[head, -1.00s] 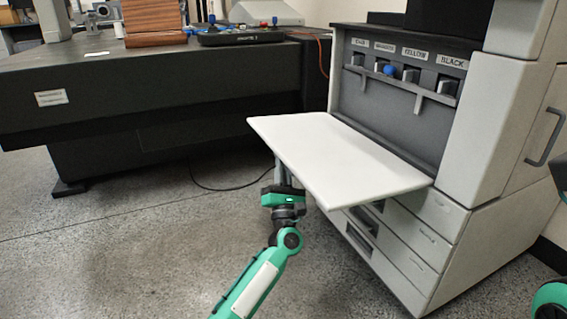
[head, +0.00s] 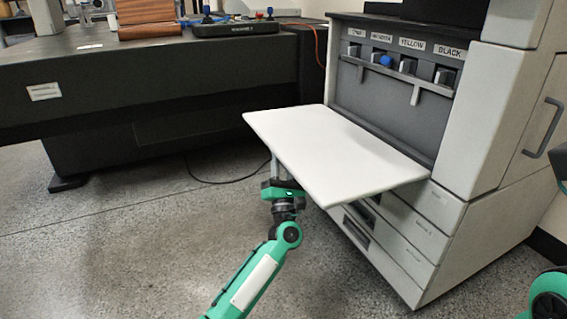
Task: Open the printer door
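The printer (head: 470,140) stands at the right in the head view. Its white door (head: 335,152) is folded down and lies about level, uncovering a grey bay with labelled toner slots (head: 400,68). My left gripper (head: 279,172) is at the door's near left edge, its tip partly hidden below the panel. I cannot tell whether its fingers are open or shut, or whether they touch the door. My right gripper is not in view; only a bit of my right arm shows at the right edge.
A large dark machine base (head: 150,95) fills the back left, with a control panel with joysticks (head: 236,27) on top. Drawers (head: 400,225) sit below the printer door. A cable (head: 225,180) lies on the floor. The grey floor at the left front is clear.

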